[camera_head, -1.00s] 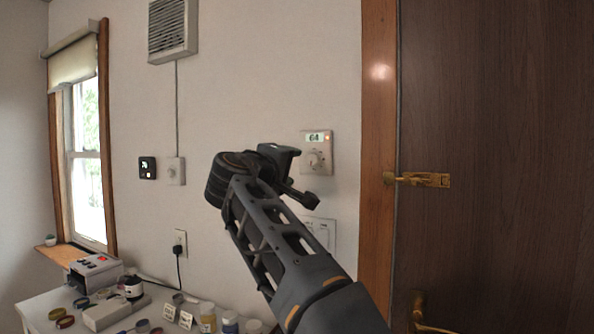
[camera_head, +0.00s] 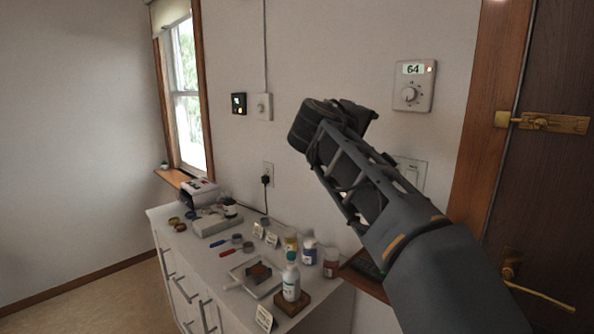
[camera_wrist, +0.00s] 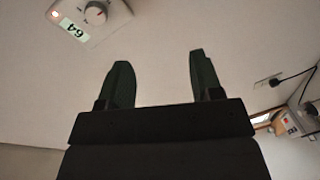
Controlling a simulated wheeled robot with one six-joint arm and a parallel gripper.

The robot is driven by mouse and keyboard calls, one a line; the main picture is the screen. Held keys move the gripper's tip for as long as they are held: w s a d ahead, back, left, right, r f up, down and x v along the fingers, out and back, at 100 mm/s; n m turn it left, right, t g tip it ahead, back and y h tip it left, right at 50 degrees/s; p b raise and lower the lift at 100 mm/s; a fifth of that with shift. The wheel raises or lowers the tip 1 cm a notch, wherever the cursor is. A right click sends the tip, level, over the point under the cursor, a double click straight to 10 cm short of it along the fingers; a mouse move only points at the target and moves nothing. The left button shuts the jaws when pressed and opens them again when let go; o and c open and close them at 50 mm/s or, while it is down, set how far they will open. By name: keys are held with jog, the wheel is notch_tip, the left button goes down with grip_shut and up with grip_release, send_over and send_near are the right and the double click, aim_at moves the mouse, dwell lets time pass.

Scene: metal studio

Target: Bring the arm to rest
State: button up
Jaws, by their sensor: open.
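My arm reaches up from the lower right in the head view, in front of the wall. My gripper (camera_wrist: 158,78) shows in the wrist view with its two dark fingers apart and nothing between them. In the head view the gripper end (camera_head: 365,112) is partly hidden behind my own wrist. It is left of and a little below the thermostat (camera_head: 413,86), which reads 64. The thermostat (camera_wrist: 88,16) also shows in the wrist view, upside down, beyond the left finger. The gripper appears apart from it.
A white cabinet (camera_head: 185,249) below carries bottles, a tray (camera_head: 252,281), cards and a device (camera_head: 200,193). A switch plate (camera_head: 412,172) is partly behind my arm. A door with a brass latch (camera_head: 548,122) stands at right. The floor at left is clear.

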jog(key=s+a+f+g+y+p, duration=0.1)
jog(key=s+f+g+y, duration=0.15)
jog(key=f, duration=0.65)
jog(key=s+a+f+g+y+p, duration=0.1)
jog(key=f+g+y+p, duration=0.15)
jog(key=f, duration=0.65)
jog(key=s+f+m+g+y+p, duration=0.2)
jog(key=s+f, duration=0.4)
jog(key=s, duration=0.4)
jog(key=s+d+f+m+g+y+p, duration=0.1)
jog(key=s+f+m+g+y+p, duration=0.1)
jog(key=s+f, duration=0.4)
jog(key=shift+s+d+f+m+y+p, duration=0.25)
jog(key=shift+s+m+y+p, duration=0.85)
jog(key=shift+s, duration=0.9)
jog(key=shift+a+n, duration=0.1)
jog(key=shift+n, duration=0.2)
